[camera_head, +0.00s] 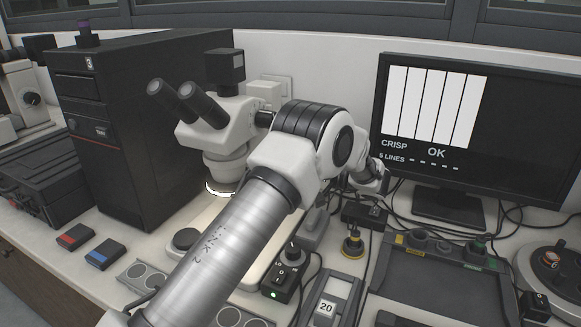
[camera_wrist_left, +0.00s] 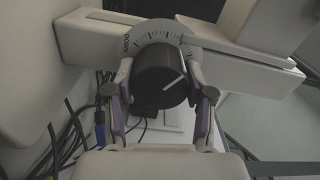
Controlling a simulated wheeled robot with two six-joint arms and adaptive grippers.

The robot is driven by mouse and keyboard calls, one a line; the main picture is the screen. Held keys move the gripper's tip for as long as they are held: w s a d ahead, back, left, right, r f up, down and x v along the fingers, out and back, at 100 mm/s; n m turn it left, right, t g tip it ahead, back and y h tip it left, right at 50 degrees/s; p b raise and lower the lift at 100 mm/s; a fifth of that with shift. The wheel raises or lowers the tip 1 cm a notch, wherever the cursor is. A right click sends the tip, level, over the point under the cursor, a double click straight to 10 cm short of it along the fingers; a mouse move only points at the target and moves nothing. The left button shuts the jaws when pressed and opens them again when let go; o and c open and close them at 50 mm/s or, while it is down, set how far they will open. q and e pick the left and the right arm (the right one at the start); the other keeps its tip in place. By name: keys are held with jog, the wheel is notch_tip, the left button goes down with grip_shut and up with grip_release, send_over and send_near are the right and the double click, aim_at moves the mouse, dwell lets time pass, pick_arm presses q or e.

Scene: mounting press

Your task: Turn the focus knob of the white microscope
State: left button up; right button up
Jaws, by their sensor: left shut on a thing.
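The white microscope (camera_head: 215,135) stands left of centre in the head view, with two black eyepieces and a lit ring below its head. My left arm crosses in front of its stand, so the focus knob is hidden there. In the left wrist view the focus knob (camera_wrist_left: 157,84) is a black cylinder with a white line on its face, slanting up to the right. A pale graduated dial (camera_wrist_left: 163,35) sits behind it. My left gripper (camera_wrist_left: 160,78) is shut on the knob, one finger on each side. My right gripper is in neither view.
The monitor (camera_head: 470,120) on the right shows white bars with "CRISP", "5 LINES" and "OK". A tall black computer case (camera_head: 130,130) stands left of the microscope. A switch box (camera_head: 290,275), cables and a grey control console (camera_head: 440,270) crowd the bench in front.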

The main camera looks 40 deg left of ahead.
pick_arm(q)
jog(key=o, duration=0.8)
jog(key=shift+c, duration=0.2)
jog(key=o, duration=0.4)
jog(key=shift+a, duration=0.15)
jog(key=v, duration=1.2)
jog(key=shift+r, duration=0.15)
